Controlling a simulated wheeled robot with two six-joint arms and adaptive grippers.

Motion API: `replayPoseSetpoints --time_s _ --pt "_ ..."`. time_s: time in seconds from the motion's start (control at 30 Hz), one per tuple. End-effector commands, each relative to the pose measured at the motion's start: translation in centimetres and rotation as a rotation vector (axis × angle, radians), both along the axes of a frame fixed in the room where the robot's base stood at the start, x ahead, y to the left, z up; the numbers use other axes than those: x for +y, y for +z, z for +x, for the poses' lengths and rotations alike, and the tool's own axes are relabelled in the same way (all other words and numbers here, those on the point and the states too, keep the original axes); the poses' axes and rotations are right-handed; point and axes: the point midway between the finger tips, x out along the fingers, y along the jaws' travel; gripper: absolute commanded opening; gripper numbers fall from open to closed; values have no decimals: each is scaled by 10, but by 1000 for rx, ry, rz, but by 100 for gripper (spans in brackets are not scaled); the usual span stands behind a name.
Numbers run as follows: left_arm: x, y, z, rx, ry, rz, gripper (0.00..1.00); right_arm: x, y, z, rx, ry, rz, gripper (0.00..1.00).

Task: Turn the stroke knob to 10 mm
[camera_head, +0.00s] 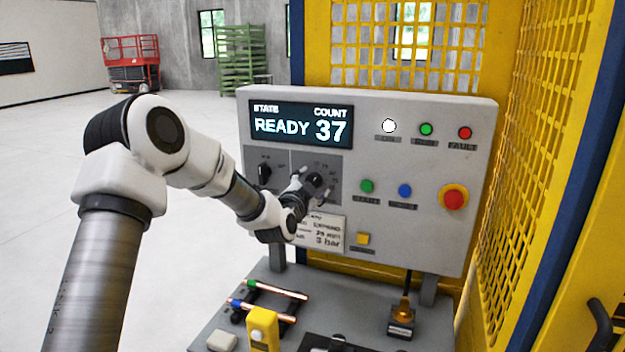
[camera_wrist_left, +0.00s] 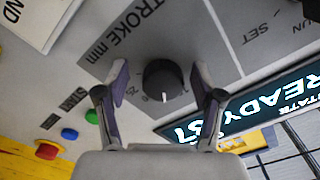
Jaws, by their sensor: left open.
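The stroke knob (camera_head: 315,180) is a dark round knob on the grey control panel (camera_head: 345,245), below the display. In the left wrist view the knob (camera_wrist_left: 163,78) shows a white pointer mark toward the picture's bottom. The "STROKE mm" lettering is beside it, but its scale numbers are not readable. My left gripper (camera_head: 306,182) is at the knob. In the wrist view its two fingers (camera_wrist_left: 160,88) stand apart on either side of the knob, with a gap visible on both sides. My right gripper is not in view.
The display (camera_head: 300,121) reads READY and COUNT 37. A RUN/SET selector (camera_head: 265,173) sits left of the knob. Green (camera_head: 367,186) and blue (camera_head: 405,190) buttons and a red emergency stop (camera_head: 453,198) are to the right. Copper tubes (camera_head: 275,289) lie on the bench below.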

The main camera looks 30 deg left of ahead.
Motion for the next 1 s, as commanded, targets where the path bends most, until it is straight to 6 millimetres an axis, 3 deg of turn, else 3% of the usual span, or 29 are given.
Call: replayPoseSetpoints --time_s 0.2,0.37,0.67,1.0 --pt "0 0 1 0 0 0 64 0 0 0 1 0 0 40" --pt "0 0 1 0 0 0 8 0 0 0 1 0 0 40" --pt "1 0 1 -6 2 -14 8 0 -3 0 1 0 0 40" --pt "1 -2 1 -46 2 -164 8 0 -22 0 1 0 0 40"
